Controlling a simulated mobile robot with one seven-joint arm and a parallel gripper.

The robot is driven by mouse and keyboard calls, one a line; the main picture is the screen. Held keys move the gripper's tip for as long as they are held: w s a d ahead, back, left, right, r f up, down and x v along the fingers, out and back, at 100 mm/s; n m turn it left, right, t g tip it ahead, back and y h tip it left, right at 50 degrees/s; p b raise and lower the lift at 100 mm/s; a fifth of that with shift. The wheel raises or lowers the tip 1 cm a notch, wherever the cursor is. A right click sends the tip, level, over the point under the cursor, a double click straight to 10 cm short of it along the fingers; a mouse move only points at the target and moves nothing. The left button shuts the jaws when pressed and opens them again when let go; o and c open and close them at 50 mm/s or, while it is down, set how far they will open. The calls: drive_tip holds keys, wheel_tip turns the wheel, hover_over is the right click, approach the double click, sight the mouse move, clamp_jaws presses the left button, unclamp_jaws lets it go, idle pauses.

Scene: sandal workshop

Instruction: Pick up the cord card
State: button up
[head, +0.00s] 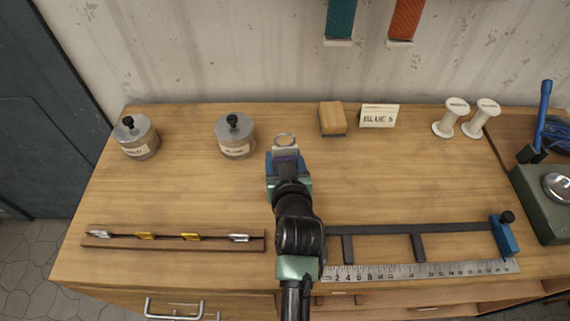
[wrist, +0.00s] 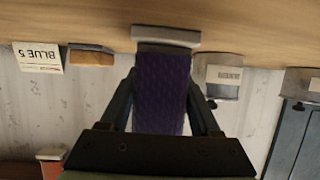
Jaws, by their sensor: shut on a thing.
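The cord card (wrist: 162,95) shows in the wrist view as a dark purple, woven-looking band with a pale grey end piece. It sits between the two fingers of my gripper, which is shut on it. In the head view the cord card (head: 286,154) is small and partly hidden by my gripper (head: 288,168), with its pale end showing beyond the fingers. It is over the middle of the wooden bench. I cannot tell whether its end touches the bench top.
Two lidded tins (head: 139,140) (head: 236,138) stand at the back left. A clip rail (head: 175,245) and a ruler jig (head: 420,270) lie in front.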

drive_tip(key=shift+r, duration=0.1)
wheel_tip(320, 180, up, 10)
drive_tip(key=shift+f, duration=0.1)
idle(0.4)
idle(0.8)
